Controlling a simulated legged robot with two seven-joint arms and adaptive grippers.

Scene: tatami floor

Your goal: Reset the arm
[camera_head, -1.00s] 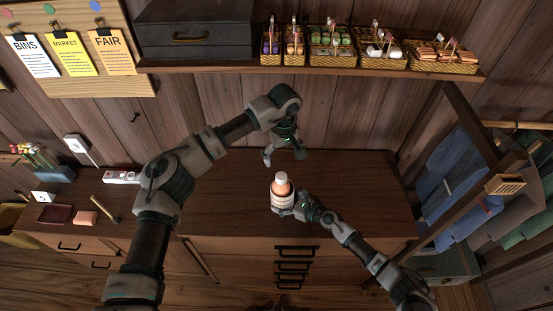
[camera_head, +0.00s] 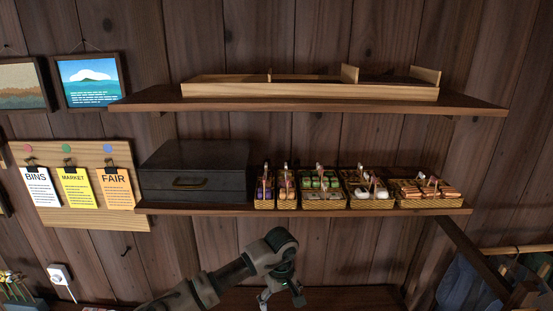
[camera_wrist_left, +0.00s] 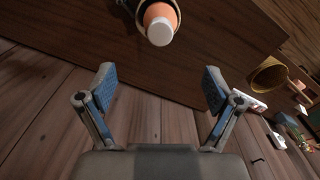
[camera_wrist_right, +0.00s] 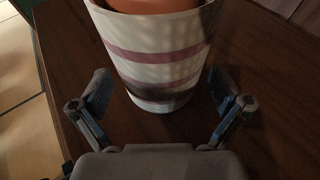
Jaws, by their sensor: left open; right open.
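My left gripper (camera_head: 281,296) hangs at the bottom of the head view, its arm coming in from the left. In the left wrist view its two fingers (camera_wrist_left: 157,90) are spread wide with nothing between them. My right gripper (camera_wrist_right: 160,95) shows in the right wrist view with its fingers apart, at either side of the lower part of a white cup with pinkish stripes (camera_wrist_right: 160,55). I cannot tell whether they touch it. An orange bottle with a white cap (camera_wrist_left: 160,22) stands in the cup; its orange part also shows in the right wrist view (camera_wrist_right: 150,4).
A shelf (camera_head: 330,211) holds a dark case (camera_head: 195,172) and several small baskets (camera_head: 425,201). A higher shelf (camera_head: 310,104) carries a wooden tray (camera_head: 310,90). Papers hang on a board (camera_head: 95,218). In the left wrist view the wooden counter (camera_wrist_left: 110,50) is mostly clear.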

